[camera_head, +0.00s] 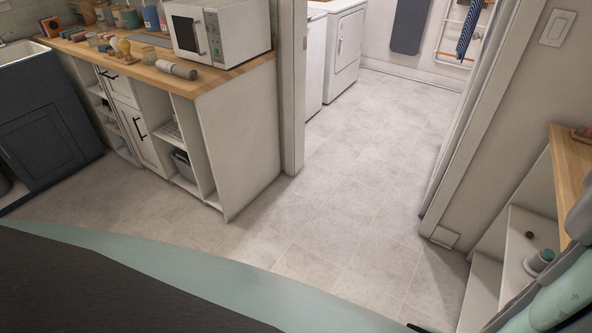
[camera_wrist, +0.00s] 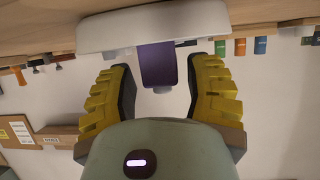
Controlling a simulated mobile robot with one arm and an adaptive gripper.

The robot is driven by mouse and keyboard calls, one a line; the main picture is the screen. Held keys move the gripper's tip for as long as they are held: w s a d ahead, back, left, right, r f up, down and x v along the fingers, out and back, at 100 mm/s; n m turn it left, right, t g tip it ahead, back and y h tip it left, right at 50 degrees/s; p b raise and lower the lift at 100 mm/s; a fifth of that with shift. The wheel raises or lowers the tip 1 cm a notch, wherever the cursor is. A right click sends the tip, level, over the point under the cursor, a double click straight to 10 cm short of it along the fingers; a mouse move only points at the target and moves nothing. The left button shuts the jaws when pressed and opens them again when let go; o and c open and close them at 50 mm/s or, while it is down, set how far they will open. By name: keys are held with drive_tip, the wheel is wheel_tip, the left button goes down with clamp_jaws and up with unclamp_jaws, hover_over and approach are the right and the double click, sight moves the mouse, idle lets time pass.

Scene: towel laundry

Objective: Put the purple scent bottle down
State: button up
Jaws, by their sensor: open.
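The purple scent bottle (camera_wrist: 158,66) shows in the wrist view, between the two yellow ribbed fingers of my gripper (camera_wrist: 159,74). The view looks upside down. The fingers are apart, with a gap on each side of the bottle. The bottle's base end meets or overlaps the edge of a white tray-like object (camera_wrist: 105,32); I cannot tell whether it rests on it. The head view shows neither the bottle nor my gripper.
In the wrist view, several coloured bottles, one of them blue (camera_wrist: 260,44), line the wooden surface (camera_wrist: 40,25). The head view shows a wooden counter with a white microwave (camera_head: 218,33), a doorway to a white washer (camera_head: 345,45), and open floor (camera_head: 345,210).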

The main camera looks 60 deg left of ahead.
drive_tip(key=shift+r, duration=0.2)
drive_tip(key=shift+v, duration=0.75)
drive_tip(key=b+v, duration=0.2)
drive_tip(key=v, duration=0.6)
drive_tip(key=shift+a+r+b, duration=0.15)
drive_tip(key=shift+a+b, duration=0.15)
drive_tip(key=shift+b, duration=0.1)
drive_tip(key=shift+p+v, duration=0.6)
drive_tip(key=shift+v, duration=0.35)
